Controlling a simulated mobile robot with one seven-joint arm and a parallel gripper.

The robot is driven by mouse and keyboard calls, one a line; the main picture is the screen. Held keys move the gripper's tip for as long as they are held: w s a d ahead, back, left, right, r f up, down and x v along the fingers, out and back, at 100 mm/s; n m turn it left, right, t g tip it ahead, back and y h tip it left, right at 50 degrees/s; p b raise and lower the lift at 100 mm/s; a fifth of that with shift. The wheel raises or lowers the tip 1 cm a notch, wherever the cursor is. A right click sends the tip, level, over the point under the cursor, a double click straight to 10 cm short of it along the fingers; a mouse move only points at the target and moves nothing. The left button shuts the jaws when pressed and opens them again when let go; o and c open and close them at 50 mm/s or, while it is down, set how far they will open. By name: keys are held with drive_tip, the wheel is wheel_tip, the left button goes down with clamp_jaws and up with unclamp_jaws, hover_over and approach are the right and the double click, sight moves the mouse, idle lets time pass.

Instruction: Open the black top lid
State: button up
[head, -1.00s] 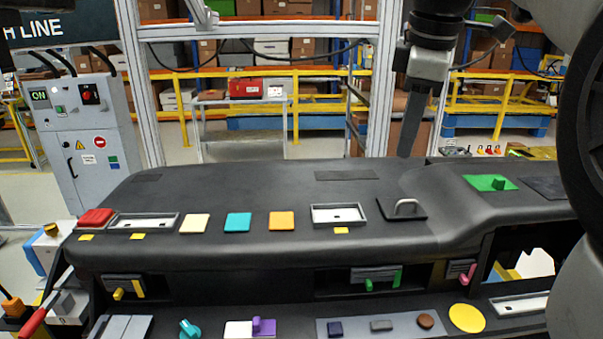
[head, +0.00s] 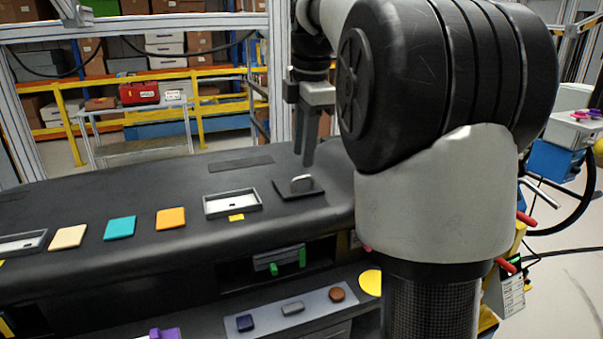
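The black top lid (head: 285,192) is a small square plate lying flat on the dark dashboard. A silver arched handle (head: 301,180) stands on it. My gripper (head: 306,160) points down, just above and behind the handle in the head view. Its two dark fingers show one partly behind the other with a narrow gap, and nothing is seen between them. The fingertips look apart from the handle, though their exact distance in depth cannot be told.
A grey-framed recess (head: 232,203) lies left of the lid. Orange (head: 171,218), teal (head: 119,228) and cream (head: 68,237) tiles lie farther left. A lower shelf holds a panel with small buttons (head: 292,308). My arm's large links hide the dashboard's right side.

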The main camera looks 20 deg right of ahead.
hover_over(302, 192)
wheel_tip(302, 192, down, 5)
drive_tip(key=shift+s+b, duration=0.1)
drive_tip(key=shift+b, duration=0.3)
clamp_jaws()
idle(1.2)
